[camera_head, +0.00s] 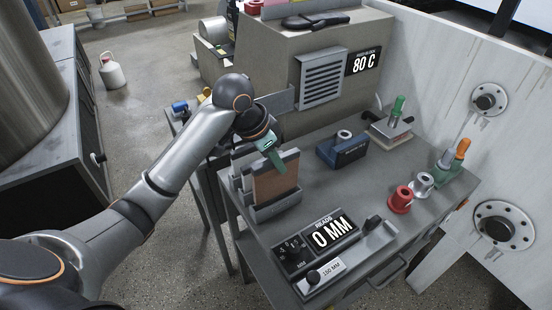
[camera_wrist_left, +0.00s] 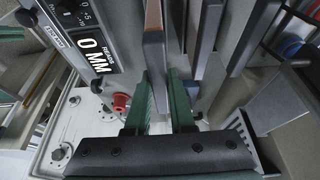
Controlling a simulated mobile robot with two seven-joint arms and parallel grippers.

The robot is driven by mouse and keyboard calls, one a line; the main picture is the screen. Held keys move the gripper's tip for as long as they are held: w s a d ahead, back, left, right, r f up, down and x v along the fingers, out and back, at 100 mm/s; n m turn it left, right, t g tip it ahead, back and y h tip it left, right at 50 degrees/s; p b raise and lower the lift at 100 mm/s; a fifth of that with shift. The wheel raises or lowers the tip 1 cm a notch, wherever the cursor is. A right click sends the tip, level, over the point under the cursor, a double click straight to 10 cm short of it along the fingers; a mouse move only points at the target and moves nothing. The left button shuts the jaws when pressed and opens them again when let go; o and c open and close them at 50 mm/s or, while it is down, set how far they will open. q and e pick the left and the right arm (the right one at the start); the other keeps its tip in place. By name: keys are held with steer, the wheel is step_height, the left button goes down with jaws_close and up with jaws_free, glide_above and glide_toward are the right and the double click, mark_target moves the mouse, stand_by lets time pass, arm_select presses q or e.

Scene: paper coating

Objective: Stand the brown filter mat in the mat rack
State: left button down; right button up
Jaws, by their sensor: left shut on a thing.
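The brown filter mat (camera_head: 276,184) stands close to upright within the grey mat rack (camera_head: 278,211) on the bench, its lower edge hidden behind the rack's front wall. My left gripper (camera_head: 269,148), with green fingers, is shut on the mat's top edge. In the left wrist view the green fingers (camera_wrist_left: 167,76) are on either side of the mat's narrow edge (camera_wrist_left: 155,45). Grey upright plates of the rack (camera_wrist_left: 207,35) are beside it. Whether the mat's bottom rests on the rack floor cannot be seen. My right gripper is not in view.
A display reading 0 MM (camera_head: 331,233) is in front of the rack. A grey cabinet with a vent (camera_head: 321,78) is behind. The bench middle is clear.

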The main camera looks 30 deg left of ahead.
mark_target(276, 178)
arm_select(q)
steer(key=shift+p, duration=0.35)
stand_by(0.4)
steer(key=shift+f+b, duration=0.9)
steer(key=shift+f, duration=2)
steer(key=c, duration=0.7)
jaws_free()
steer(key=v, duration=1.2)
steer(key=shift+s+a+r+p, duration=0.1)
steer(key=shift+s+r+p, duration=0.05)
steer(key=shift+r+p, duration=0.2)
steer(key=shift+f, duration=0.1)
